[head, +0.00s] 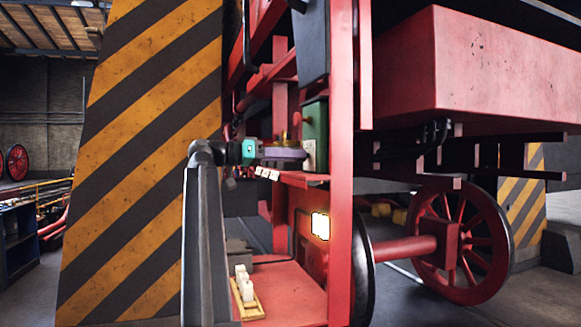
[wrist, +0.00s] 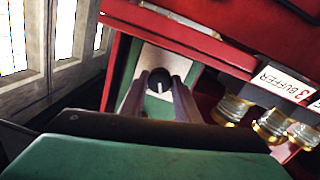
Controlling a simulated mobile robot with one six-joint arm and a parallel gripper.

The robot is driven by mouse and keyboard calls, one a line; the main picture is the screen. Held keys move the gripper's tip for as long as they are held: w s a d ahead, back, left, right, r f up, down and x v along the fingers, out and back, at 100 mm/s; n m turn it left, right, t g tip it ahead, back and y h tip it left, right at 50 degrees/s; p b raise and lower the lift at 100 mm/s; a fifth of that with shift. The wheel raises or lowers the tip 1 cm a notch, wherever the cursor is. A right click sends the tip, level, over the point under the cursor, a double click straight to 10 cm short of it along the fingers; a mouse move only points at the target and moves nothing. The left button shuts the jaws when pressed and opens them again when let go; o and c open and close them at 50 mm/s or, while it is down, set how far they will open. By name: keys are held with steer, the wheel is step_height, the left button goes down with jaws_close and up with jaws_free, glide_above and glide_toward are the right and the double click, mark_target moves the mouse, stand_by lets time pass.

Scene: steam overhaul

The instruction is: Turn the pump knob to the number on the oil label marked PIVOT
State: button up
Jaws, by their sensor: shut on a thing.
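The pump is a green box (head: 315,128) on a red shelf of the locomotive, with a pale dial plate (head: 309,154) on its near side. In the wrist view its black round knob (wrist: 159,78) carries a white pointer line and sits on the pale plate (wrist: 178,59). My gripper (wrist: 160,88) is shut on the knob, with one finger on each side; it reaches the dial plate in the head view (head: 300,155). The fingers and wrist hide much of the dial, and I read no numbers on it. No label marked PIVOT is readable.
An oil label (wrist: 285,83) reads "3 BUFFER"; another at the right edge is cut off. Glass oilers with brass fittings (wrist: 230,108) stand below the labels, right of my gripper. A striped pillar (head: 140,160) stands left of my arm. Small white labels (head: 267,173) line the shelf edge.

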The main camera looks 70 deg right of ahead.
steer(key=shift+r+m+b, duration=0.25)
steer(key=shift+m+b, duration=0.25)
steer(key=shift+m, duration=0.1)
steer(key=shift+s+r, duration=0.1)
steer(key=o, duration=1)
steer(key=shift+s+d, duration=0.1)
steer(key=shift+o, duration=0.2)
steer(key=shift+f, duration=0.2)
steer(key=b+v, duration=0.2)
steer(key=v, duration=1.2)
